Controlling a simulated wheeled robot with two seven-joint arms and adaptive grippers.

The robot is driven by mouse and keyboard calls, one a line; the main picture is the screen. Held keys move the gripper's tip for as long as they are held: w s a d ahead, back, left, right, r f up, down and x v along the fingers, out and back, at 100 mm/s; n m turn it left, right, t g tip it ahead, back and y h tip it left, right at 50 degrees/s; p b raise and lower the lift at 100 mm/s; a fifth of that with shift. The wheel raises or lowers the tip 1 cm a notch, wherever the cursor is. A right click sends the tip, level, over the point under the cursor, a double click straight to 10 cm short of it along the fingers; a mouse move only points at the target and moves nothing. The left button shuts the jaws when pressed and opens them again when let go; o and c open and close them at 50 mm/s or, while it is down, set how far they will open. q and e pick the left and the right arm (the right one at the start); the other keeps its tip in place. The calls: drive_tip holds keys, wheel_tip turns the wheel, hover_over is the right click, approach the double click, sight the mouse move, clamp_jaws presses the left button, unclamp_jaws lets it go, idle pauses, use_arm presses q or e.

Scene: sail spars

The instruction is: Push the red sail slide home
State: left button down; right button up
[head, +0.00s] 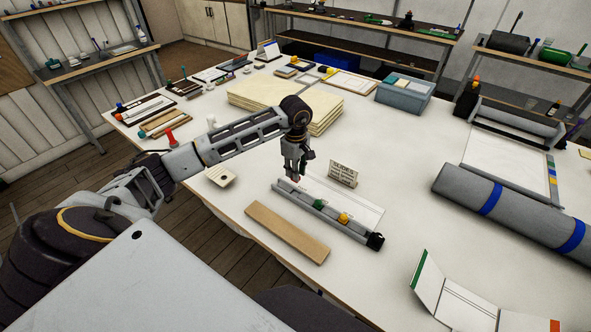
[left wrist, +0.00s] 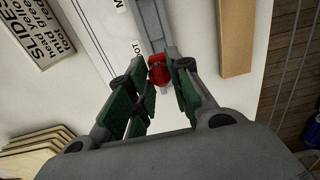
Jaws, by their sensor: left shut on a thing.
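The red sail slide (left wrist: 160,70) shows in the left wrist view between the green-padded fingertips of my left gripper (left wrist: 158,84). My left gripper (head: 294,177) is shut on it, at the far left end of the grey spar track (head: 290,195). The red slide touches or nearly touches the track's end; the fingers hide how far it is engaged. The track also shows in the left wrist view (left wrist: 150,25). A green slide (head: 319,204) and a yellow slide (head: 344,218) sit along the track. A black end piece (head: 376,241) closes the near end.
A wooden strip (head: 287,232) lies in front of the track. A small sign card (head: 343,174) stands behind it. A grey roll with blue bands (head: 515,212) lies at right. Stacked cream sheets (head: 250,97) and a blue-grey bin (head: 404,95) are farther back.

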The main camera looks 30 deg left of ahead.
idle(0.5)
idle(0.4)
use_arm(q)
drive_tip(key=shift+b, duration=0.35)
drive_tip(key=shift+f+b, duration=0.4)
drive_tip(key=shift+f, duration=0.05)
idle(0.3)
drive_tip(key=shift+f+b, duration=0.5)
drive_tip(key=shift+f, duration=0.05)
drive_tip(key=shift+f+b, duration=0.45)
drive_tip(key=shift+f, duration=0.05)
drive_tip(key=shift+f, duration=0.3)
idle(0.3)
